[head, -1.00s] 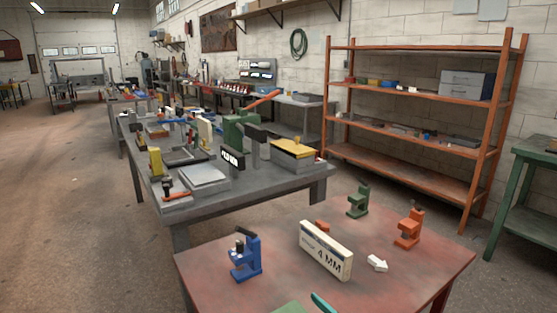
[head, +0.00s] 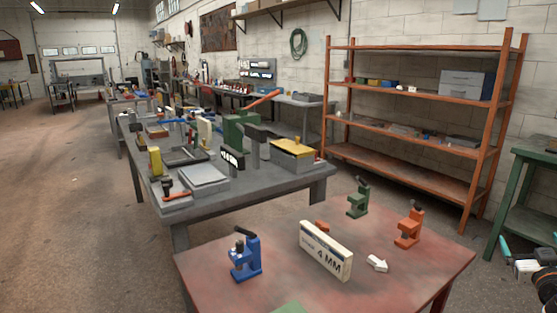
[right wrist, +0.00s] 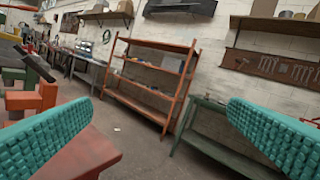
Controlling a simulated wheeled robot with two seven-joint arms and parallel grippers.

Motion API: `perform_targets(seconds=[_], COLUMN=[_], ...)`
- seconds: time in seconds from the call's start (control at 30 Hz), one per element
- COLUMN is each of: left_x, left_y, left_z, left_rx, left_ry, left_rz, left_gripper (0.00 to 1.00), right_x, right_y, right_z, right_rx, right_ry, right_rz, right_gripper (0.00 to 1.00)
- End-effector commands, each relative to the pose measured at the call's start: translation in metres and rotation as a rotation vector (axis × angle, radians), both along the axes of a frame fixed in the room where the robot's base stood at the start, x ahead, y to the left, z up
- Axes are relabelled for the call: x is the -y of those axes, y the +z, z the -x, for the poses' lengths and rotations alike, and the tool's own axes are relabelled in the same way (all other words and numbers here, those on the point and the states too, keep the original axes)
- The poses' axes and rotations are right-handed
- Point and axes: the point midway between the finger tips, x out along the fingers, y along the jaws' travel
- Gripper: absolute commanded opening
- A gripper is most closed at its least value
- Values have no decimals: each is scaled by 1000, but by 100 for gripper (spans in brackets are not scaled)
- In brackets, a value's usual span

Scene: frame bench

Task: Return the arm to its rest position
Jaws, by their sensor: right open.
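My right gripper (head: 528,250) is at the lower right edge of the head view, off to the right of the red-topped table (head: 420,265). Part of it is cut off by the frame. In the right wrist view its two teal ridged fingers (right wrist: 162,108) stand wide apart with nothing between them. My left gripper is not in view.
On the red table stand a blue fixture (head: 246,258), a green one (head: 358,199), an orange one (head: 409,230), a white "4 MM" block (head: 325,250) and a white arrow (head: 377,263). A green bench (head: 530,190) stands behind my right gripper.

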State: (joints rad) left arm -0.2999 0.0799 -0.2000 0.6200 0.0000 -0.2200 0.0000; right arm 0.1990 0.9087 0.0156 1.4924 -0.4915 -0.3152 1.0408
Motion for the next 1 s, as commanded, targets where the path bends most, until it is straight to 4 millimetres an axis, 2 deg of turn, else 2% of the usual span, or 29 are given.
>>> perform_targets(seconds=[0.03, 0.47, 0.5, 0.67, 0.77, 0.87, 0.9, 1.0], left_x=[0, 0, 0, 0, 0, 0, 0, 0], left_y=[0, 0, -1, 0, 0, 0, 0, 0], left_z=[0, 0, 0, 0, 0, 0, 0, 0], left_rx=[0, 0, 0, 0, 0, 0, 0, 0], left_ry=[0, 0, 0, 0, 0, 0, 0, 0], left_rz=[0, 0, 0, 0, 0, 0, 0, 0], left_gripper=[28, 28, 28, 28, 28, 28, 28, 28], right_x=[-11, -35, -35, -36, -41, -53, -59, -78], right_y=[-8, -20, -48, -141, -204, -273, -301, -368], right_z=[-4, -11, -10, 4, 20, 44, 56, 91], right_rx=[-40, -246, -284, -409, -497, -594, -635, -738], right_ry=[26, 121, 125, 129, 132, 138, 141, 146], right_rz=[46, 515, 490, 387, 319, 246, 216, 143], right_gripper=[98, 98, 98, 98, 98, 98, 98, 98])
